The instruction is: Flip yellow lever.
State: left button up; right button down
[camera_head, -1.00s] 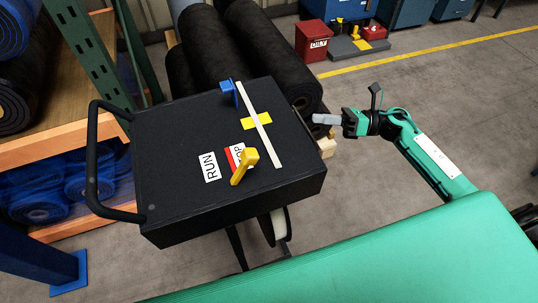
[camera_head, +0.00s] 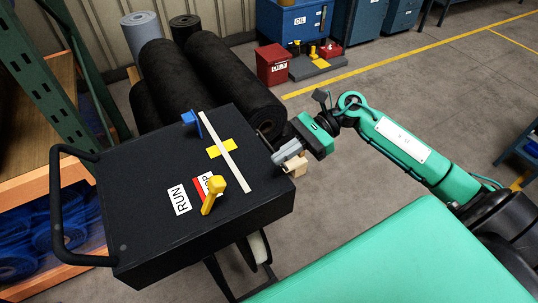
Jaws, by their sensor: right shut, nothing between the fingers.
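The yellow lever (camera_head: 212,196) stands on top of the black press box (camera_head: 150,222), near its front right part. Its knob end is raised and it leans over the red and white STOP label (camera_head: 200,187), partly hiding it. The white RUN label (camera_head: 179,200) lies left of it. My right gripper (camera_head: 278,157) is shut and empty, near the right edge of the box and to the upper right of the lever, apart from it. My left gripper is out of view.
Black rolls (camera_head: 215,75) lie behind. Open floor lies to the right.

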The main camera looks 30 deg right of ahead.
jog(key=p, duration=0.6)
send_near(211, 197)
jog(key=shift+w+a+f, duration=0.3)
jog(key=shift+f, duration=0.3)
jog(key=shift+a+r+p, duration=0.25)
jog(key=shift+a+p, duration=0.1)
jog(key=shift+a, duration=0.6)
